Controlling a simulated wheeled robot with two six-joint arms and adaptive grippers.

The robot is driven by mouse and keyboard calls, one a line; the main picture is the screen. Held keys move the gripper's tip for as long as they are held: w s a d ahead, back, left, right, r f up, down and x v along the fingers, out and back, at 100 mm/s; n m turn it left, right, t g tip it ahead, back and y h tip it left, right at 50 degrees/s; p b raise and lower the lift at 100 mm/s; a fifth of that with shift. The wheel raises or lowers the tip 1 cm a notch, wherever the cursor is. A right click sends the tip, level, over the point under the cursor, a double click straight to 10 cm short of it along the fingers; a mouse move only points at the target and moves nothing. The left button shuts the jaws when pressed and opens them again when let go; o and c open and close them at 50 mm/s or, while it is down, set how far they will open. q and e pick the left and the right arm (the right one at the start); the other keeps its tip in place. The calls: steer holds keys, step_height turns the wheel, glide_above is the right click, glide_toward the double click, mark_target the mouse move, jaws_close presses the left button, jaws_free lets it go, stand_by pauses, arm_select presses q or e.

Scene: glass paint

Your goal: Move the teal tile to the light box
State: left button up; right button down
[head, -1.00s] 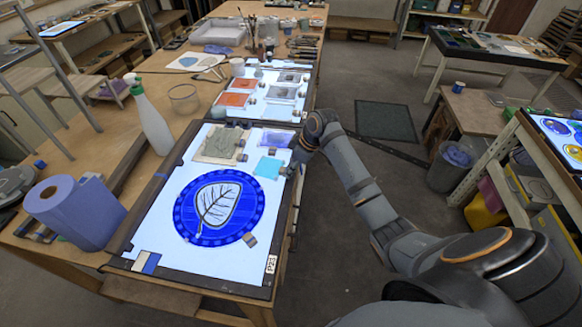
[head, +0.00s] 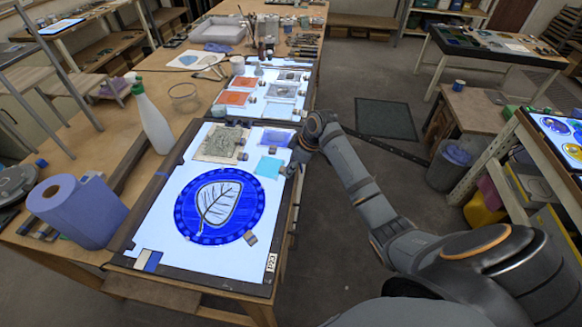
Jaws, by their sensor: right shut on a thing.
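The teal tile (head: 268,167) is a small light-blue square at the right part of the near light box (head: 165,225), above the blue round glass piece. My right gripper (head: 288,170) is at the tile's right edge, shut on it; its fingers are small and partly hidden by my wrist. The tile looks flat and close to the lit surface; I cannot tell whether it touches it. My left gripper is not in the view.
A blue round glass with a leaf (head: 219,206) lies on the light box. A grey textured tile (head: 220,143) and a violet tile (head: 276,138) lie behind. A spray bottle (head: 152,120) and blue paper roll (head: 77,209) stand left. A second light box (head: 252,110) lies beyond.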

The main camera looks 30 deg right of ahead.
steer(key=shift+f, duration=0.15)
steer(key=c, duration=1.1)
jaws_free()
steer(key=shift+o, duration=0.2)
steer(key=v, duration=1.2)
steer(key=shift+w, duration=0.1)
